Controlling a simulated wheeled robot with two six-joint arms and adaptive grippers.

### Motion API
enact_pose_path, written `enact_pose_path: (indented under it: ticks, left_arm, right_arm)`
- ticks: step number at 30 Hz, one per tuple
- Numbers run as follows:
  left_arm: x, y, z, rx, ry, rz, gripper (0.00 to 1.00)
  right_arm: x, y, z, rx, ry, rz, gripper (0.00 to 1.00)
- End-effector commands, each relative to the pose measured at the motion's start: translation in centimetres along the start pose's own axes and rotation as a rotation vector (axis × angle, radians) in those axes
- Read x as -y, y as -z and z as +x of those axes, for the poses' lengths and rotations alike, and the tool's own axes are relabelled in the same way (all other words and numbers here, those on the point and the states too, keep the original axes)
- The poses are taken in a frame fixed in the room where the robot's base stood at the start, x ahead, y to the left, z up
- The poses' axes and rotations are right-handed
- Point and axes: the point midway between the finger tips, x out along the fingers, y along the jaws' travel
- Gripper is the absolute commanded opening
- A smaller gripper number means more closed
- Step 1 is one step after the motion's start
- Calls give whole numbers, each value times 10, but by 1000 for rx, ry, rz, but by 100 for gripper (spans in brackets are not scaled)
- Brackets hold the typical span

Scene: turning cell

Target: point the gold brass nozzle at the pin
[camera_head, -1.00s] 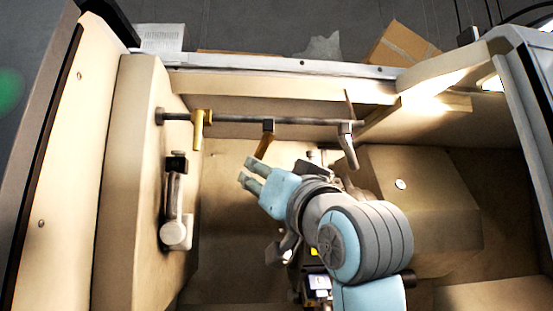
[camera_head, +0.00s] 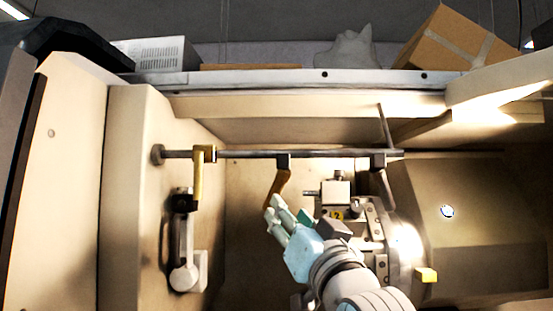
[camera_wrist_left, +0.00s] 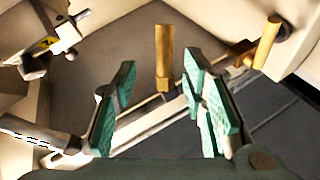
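Three nozzles hang from a horizontal pipe in the head view. The left one (camera_head: 198,180) is yellow-gold and points down; the middle one (camera_head: 281,181) is darker brown-gold and slants down-left; the right one (camera_head: 384,182) is grey. I cannot tell for sure which of the two brassy ones is the gold brass nozzle. My left gripper (camera_head: 272,207) is at the middle nozzle's lower end. In the left wrist view the gripper (camera_wrist_left: 158,95) is open, with the middle nozzle (camera_wrist_left: 164,57) ahead between its fingers, contact unclear. I cannot pick out the pin. My right gripper is out of view.
The pipe (camera_head: 235,154) spans the back of the enclosure. A grey lever fixture (camera_head: 184,245) stands on the left wall. A metal tool block (camera_head: 336,194) sits just right of my gripper. A thin rod (camera_head: 385,127) rises near the pipe's right end. The floor left of my gripper is clear.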

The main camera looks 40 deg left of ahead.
Motion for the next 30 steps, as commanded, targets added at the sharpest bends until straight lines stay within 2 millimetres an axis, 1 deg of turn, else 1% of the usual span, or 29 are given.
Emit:
enact_pose_path:
  ticks: [1,3,6,9,13,20,21,23,27,28,30]
  left_arm:
    - [5,10,19,-2,7,5,39]
    - [5,8,40,-2,8,5,39]
    - [3,5,62,0,5,4,39]
    - [2,4,77,-1,4,3,39]
    - [2,2,86,0,2,1,39]
    - [1,0,88,0,2,-1,39]
    - [1,0,87,0,2,-1,36]
    - [1,0,87,0,2,-1,26]
    - [1,0,87,0,2,0,4]
    - [1,0,87,0,2,0,0]
    - [2,0,87,0,2,0,0]
  right_arm:
    - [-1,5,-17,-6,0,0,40]
    - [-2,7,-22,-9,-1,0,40]
    - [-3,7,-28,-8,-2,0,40]
    - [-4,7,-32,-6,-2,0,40]
    - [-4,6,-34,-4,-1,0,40]
    - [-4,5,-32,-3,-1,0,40]
    - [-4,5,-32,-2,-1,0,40]
    - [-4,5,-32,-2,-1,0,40]
    - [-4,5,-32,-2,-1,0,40]
    - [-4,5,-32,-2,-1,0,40]
    - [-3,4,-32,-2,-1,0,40]
